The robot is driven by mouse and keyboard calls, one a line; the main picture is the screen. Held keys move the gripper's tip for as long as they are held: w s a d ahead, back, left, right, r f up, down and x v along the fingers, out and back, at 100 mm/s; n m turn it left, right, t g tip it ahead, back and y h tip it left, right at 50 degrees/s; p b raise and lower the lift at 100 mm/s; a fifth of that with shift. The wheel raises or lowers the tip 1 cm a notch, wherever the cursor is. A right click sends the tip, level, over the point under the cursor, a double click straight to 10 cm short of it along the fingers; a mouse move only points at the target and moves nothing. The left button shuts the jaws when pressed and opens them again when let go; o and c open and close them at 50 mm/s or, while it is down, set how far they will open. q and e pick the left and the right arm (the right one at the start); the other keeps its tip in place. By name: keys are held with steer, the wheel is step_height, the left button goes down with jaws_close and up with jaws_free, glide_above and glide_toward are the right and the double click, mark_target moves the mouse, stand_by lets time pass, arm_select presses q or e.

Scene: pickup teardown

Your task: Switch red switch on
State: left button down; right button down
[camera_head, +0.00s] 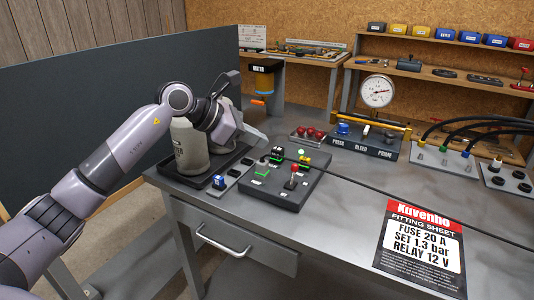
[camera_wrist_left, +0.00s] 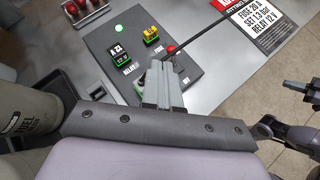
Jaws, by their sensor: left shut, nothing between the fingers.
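The red switch (camera_head: 293,172) is a lever with a red knob, standing on a dark panel (camera_head: 283,195) on the grey workbench. Its red knob also shows in the left wrist view (camera_wrist_left: 169,48), just beyond my fingertips. My left gripper (camera_head: 263,140) is shut and empty, above the panel's back left side in the head view. In the wrist view its fingers (camera_wrist_left: 157,68) hide part of the panel and the switch's base. I cannot tell whether the fingers touch it. My right gripper is not seen in the head view.
The panel also bears a green lamp (camera_head: 300,153), a yellow fuse (camera_head: 304,162), a black relay (camera_head: 276,155) and a grey lever (camera_head: 262,162). A canister (camera_head: 190,150) stands left. A black cable crosses the bench. The fitting sheet (camera_head: 422,245) lies right.

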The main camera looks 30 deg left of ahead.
arm_select(q)
steer(key=a+r, duration=0.3)
steer(key=r, duration=0.3)
steer(key=shift+a, duration=0.15)
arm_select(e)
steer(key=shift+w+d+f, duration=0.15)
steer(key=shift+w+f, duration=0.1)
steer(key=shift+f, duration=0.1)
arm_select(q)
steer(key=shift+s+f, duration=0.1)
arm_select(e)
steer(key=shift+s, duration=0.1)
